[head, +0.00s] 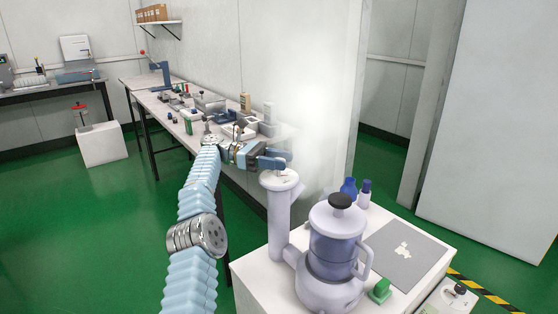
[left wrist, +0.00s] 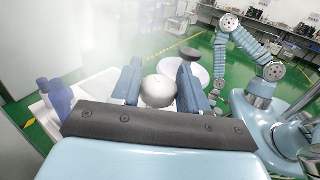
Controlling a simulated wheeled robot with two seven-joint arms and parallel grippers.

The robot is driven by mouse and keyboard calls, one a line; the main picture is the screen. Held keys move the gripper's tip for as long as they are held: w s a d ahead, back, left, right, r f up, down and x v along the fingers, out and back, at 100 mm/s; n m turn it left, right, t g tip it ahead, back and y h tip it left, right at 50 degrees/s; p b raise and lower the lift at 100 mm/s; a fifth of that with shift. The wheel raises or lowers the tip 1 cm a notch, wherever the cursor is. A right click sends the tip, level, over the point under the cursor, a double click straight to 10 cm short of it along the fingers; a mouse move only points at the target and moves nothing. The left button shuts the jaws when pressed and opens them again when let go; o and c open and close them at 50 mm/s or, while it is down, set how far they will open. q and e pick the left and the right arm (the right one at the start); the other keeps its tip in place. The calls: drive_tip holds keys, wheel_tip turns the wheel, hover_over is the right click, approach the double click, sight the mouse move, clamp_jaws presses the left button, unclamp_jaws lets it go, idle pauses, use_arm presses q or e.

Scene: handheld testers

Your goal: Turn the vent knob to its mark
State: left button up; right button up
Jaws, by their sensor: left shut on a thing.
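My left gripper (head: 276,161) is at the top of the lavender upright column of the machine (head: 280,208), with its jaws shut on the vent knob. In the left wrist view a grey rounded piece (left wrist: 158,92), which looks like the vent knob or the column top under it, sits between the two blue fingers of my left gripper (left wrist: 160,78). White steam or mist hangs around and above it. The knob's mark cannot be made out in either view. My right gripper is not in view.
The lidded jar (head: 337,240) with a black top knob stands right beside the column on a white stand (head: 262,279). Blue bottles (head: 364,194), a grey mat (head: 412,256) and a green block (head: 380,290) are to its right. A cluttered workbench (head: 150,101) stands behind.

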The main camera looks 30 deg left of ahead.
use_arm(q)
drive_tip(key=shift+f, duration=0.15)
drive_tip(key=o, duration=1)
drive_tip(key=shift+c, duration=0.2)
drive_tip(key=shift+w+r+t, duration=0.1)
drive_tip(key=shift+r+t, duration=0.15)
drive_tip(key=shift+t, duration=0.05)
drive_tip(key=shift+n+t, duration=0.5)
